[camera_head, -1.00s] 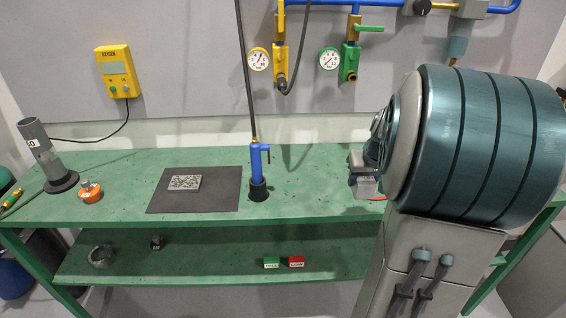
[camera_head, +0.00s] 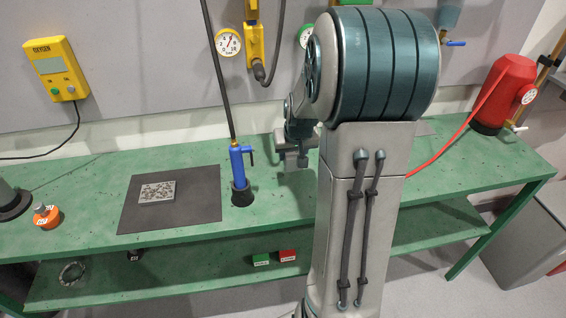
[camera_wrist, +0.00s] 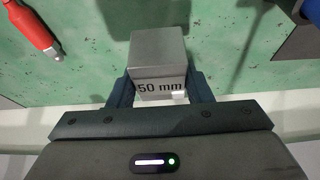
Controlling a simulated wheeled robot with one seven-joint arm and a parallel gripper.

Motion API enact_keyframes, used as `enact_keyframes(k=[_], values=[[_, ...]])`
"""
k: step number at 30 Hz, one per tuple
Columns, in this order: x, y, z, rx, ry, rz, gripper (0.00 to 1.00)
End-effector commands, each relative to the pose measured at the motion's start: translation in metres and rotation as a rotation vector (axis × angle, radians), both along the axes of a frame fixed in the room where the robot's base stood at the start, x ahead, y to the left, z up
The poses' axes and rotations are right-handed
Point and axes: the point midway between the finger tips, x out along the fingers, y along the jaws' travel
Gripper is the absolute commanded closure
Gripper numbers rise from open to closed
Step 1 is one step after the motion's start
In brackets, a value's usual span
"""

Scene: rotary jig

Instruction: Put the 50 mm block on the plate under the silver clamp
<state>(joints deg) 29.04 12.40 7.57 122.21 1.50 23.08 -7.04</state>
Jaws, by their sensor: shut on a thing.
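The 50 mm block (camera_wrist: 158,48) is a grey cube with "50 mm" on its near face, in the wrist view. My gripper (camera_wrist: 160,85) is shut on it, one finger on each side. The green bench top shows beyond the block; I cannot tell how far above it the block is. In the head view my gripper (camera_head: 297,154) is over the bench, right of the blue torch, and partly hidden by my arm. I cannot make out a silver clamp or a plate under it in either view.
A speckled grey slab (camera_head: 157,191) lies on a dark mat (camera_head: 200,210). The blue torch (camera_head: 239,168) stands at the mat's right edge. An orange object (camera_head: 46,215) is at the left. A red cylinder (camera_head: 503,90) stands at the right, with a red hose.

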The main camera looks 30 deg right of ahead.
Motion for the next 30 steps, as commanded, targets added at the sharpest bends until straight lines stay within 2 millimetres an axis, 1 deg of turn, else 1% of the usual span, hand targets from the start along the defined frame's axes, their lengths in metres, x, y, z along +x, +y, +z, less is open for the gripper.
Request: enact_keyframes(k=[1,6,9,15,18,26,29,30], values=[[0.006,0.008,-0.004,0.0,0.001,0.005,0.95],[0.016,0.018,-0.013,0.0,-0.001,0.003,0.95],[0.017,0.02,-0.017,0.0,0.0,0.002,0.95],[0.016,0.02,-0.045,0.001,0.002,0.002,0.95],[0.017,0.02,-0.053,0.0,0.0,0.003,0.95],[0.017,0.02,-0.054,-0.001,-0.003,0.003,0.95],[0.017,0.02,-0.058,-0.001,-0.002,0.003,0.95],[0.017,0.02,-0.058,0.0,-0.001,0.003,0.52]])
